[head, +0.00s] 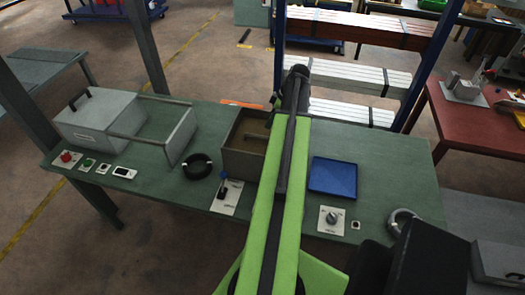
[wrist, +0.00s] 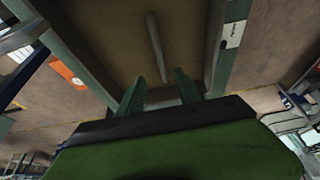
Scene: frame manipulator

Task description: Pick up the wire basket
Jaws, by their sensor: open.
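I cannot make out a wire basket in either view. My gripper shows in the wrist view (wrist: 157,85) with its two green fingers apart and nothing between their tips. Ahead of the fingers is a pale grey bar (wrist: 157,48), seen against a brown surface between dark side walls. In the head view, an open box (head: 237,164) with a brown inside and a bar (head: 257,137) stands mid-table. My arm hides its right part. The fingertips are hard to make out in the head view.
The green table (head: 385,170) also carries a grey box with an open frame (head: 105,122) at left, a black ring (head: 197,166), a blue tray (head: 333,177), a knob panel (head: 331,220) and a round grey part (head: 403,222). A loaded rack (head: 350,75) stands behind.

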